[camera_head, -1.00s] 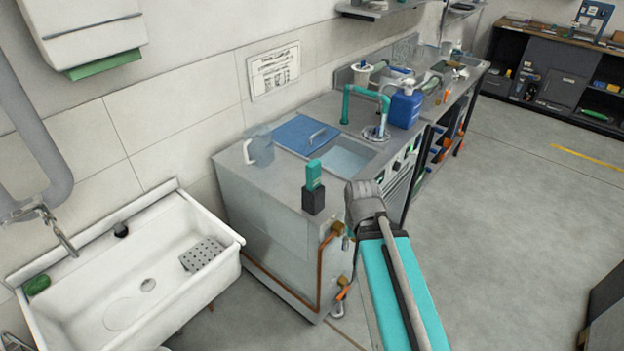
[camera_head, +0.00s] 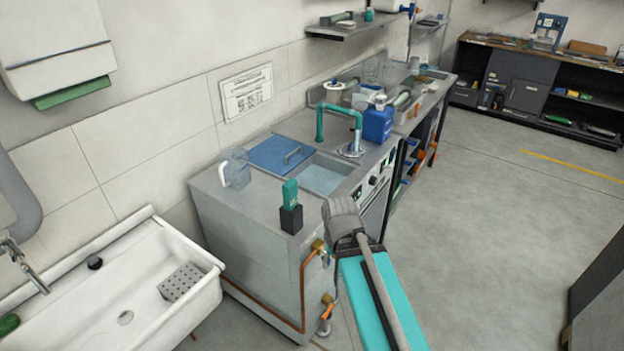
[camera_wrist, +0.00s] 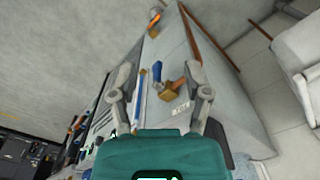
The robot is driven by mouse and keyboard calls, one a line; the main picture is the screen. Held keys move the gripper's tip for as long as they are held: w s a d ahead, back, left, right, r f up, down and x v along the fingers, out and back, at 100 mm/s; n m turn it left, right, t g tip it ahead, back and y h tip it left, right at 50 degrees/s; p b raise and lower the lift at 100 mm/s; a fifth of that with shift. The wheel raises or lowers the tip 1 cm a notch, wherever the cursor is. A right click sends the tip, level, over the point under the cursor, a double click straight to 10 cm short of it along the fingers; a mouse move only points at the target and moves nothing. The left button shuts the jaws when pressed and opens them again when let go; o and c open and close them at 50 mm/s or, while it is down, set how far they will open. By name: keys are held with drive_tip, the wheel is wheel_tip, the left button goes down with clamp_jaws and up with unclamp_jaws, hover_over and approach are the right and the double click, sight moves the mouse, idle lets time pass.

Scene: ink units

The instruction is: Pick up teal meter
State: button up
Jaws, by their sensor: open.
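The teal meter (camera_head: 290,192) stands upright in a small black holder (camera_head: 291,220) at the near end of the steel counter in the head view. I cannot make it out in the wrist view. My gripper (camera_wrist: 159,72) is open in the wrist view, with its two grey fingers apart. Nothing is held between them. Beyond the fingers is a brass valve with a blue lever (camera_wrist: 157,72) on the side of the unit. In the head view my arm reaches up just right of the meter, and the fingers are not clear there.
A clear jug (camera_head: 235,170), blue lid (camera_head: 281,154), sink basin (camera_head: 322,177), teal tap (camera_head: 320,122) and blue bottle (camera_head: 378,123) are on the counter behind the meter. Copper pipework (camera_head: 262,308) runs along the unit's end. A white sink (camera_head: 75,315) stands left.

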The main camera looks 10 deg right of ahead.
sight(290, 183)
drive_tip(key=shift+o, duration=1.1)
drive_tip(key=shift+w+r, duration=0.2)
drive_tip(key=shift+r, duration=0.05)
drive_tip(key=shift+o, duration=0.7)
drive_tip(key=w+a+r+n+p, duration=0.3)
drive_tip(key=w+r+p, duration=0.3)
drive_tip(key=r+p, duration=0.1)
drive_tip(key=w+a+r+n+p, duration=0.2)
drive_tip(key=w+a+r+p, duration=0.1)
drive_tip(key=w+r+p, duration=0.3)
drive_tip(key=w+a+r+n+p, duration=0.2)
drive_tip(key=w+r+n+p, duration=0.1)
drive_tip(key=w+r+p, duration=0.4)
drive_tip(key=shift+a+r+n+p, duration=0.3)
drive_tip(key=shift+a+r+p, duration=0.1)
drive_tip(key=shift+r+p, duration=0.35)
drive_tip(key=shift+w+a+r+p, duration=0.25)
drive_tip(key=shift+w+a+p, duration=0.05)
drive_tip(key=shift+w+p, duration=0.1)
drive_tip(key=shift+f, duration=0.2)
wheel_tip(290, 183, down, 8)
drive_tip(key=b, duration=0.8)
drive_tip(key=shift+f+b, duration=0.2)
drive_tip(key=shift+b, duration=0.15)
drive_tip(key=shift+w+f+b, duration=0.15)
drive_tip(key=shift+f+b, duration=2.45)
